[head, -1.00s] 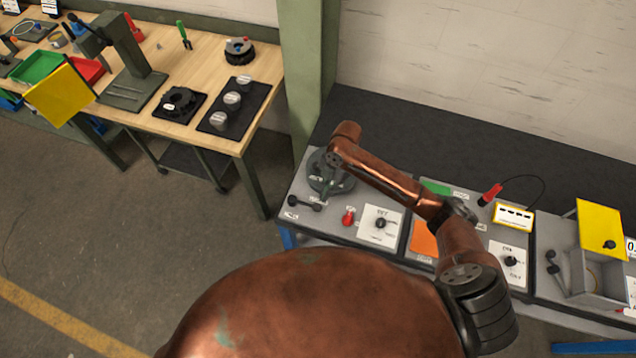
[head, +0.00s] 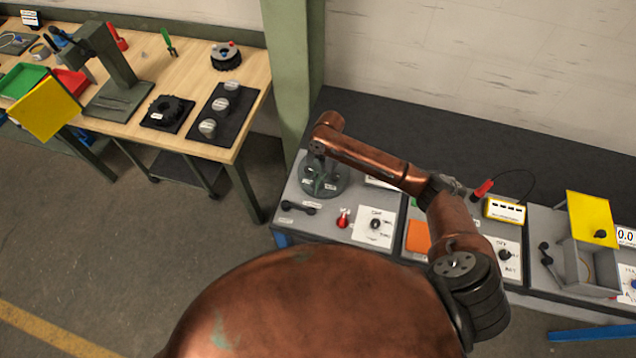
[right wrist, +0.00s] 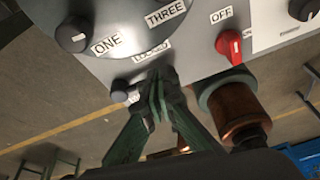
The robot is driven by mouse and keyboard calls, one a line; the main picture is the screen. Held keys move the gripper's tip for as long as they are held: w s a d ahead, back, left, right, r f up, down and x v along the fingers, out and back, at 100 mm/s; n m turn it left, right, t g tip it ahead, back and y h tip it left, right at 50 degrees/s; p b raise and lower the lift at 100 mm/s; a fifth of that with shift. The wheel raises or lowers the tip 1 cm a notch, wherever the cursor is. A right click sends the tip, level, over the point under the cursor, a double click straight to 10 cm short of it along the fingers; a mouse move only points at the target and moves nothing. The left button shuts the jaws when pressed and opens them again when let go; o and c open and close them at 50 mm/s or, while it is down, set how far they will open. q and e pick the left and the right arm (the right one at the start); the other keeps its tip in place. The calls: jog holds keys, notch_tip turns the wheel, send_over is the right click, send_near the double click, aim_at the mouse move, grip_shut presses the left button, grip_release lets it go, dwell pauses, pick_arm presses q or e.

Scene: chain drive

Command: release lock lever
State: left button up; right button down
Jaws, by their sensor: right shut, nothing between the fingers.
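My right gripper (head: 319,184) points down over a round grey base (head: 345,187) at the left of the control panel. In the right wrist view its green fingers (right wrist: 160,78) are shut and empty. Their tips are close to a partly covered label reading like "LOCKED" (right wrist: 152,50). A dark round knob (right wrist: 120,90), apparently the end of the lock lever, is just left of the fingers. Contact cannot be told. The lever's arm is not clear, and the gripper hides part of this area in the head view. My left gripper is not in view.
A red switch (head: 343,218) sits right of the round base; it shows near "OFF" in the wrist view (right wrist: 230,46). A black two-knobbed handle (head: 298,207) is at the panel's left edge. A wooden bench (head: 185,60) stands left, across open floor.

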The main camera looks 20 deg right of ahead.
aim_at(298, 208)
jog(key=shift+p+x, duration=0.4)
jog(key=shift+x, duration=2.45)
jog(key=shift+a+r, duration=0.1)
